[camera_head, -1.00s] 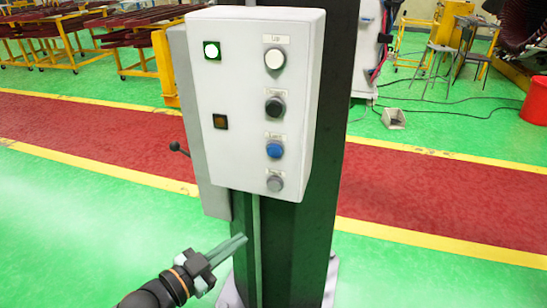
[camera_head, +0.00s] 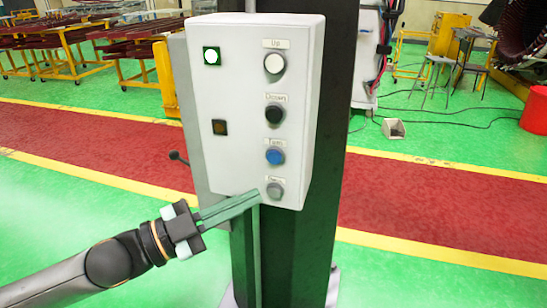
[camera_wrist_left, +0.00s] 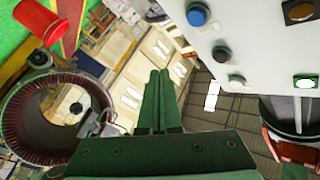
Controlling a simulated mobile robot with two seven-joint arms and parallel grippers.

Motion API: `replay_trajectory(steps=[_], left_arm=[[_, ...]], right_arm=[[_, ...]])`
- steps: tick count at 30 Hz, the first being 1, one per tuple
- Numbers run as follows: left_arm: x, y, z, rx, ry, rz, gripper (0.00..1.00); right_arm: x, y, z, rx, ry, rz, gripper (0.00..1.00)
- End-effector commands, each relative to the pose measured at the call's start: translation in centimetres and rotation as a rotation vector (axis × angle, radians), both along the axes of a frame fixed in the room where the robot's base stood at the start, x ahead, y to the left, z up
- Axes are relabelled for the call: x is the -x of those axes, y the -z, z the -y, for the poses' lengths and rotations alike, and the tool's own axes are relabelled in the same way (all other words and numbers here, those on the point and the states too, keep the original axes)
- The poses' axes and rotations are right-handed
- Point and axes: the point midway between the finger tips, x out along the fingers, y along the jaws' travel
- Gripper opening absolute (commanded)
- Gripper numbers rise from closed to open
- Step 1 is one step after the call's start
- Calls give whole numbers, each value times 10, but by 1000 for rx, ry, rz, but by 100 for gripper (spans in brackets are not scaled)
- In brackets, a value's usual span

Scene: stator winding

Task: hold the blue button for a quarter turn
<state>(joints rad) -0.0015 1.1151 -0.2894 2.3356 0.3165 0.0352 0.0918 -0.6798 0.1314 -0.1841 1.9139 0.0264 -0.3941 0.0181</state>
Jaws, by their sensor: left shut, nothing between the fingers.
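The blue button (camera_head: 275,156) is on the front of a white control box (camera_head: 235,110), third down in the right-hand column. A white button (camera_head: 274,63) and a black button (camera_head: 274,114) are above it, and a grey button (camera_head: 274,190) is below. My left gripper (camera_head: 257,197) is shut and empty, its tips near the lower edge of the box, below and left of the blue button; I cannot tell if they touch the box. The left wrist view shows the closed fingers (camera_wrist_left: 157,85) and the blue button (camera_wrist_left: 198,14) up and to the right. My right gripper is not in view.
A lit green-framed lamp (camera_head: 211,56) and a dark amber lamp (camera_head: 220,127) are on the left of the box. The box is on a dark column (camera_head: 320,240). A small black-knobbed lever (camera_head: 176,156) sticks out at left. Open floor surrounds the column.

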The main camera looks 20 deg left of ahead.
Motion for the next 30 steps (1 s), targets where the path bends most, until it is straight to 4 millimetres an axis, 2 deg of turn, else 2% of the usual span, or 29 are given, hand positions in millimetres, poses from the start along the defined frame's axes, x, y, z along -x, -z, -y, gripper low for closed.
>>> replay_trajectory(steps=[21, 30], left_arm=[[-75, -3, 2, 0, -2, 1, 0], [-83, 0, 3, -1, 1, 0, 0]], right_arm=[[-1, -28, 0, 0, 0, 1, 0], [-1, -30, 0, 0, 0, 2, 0]])
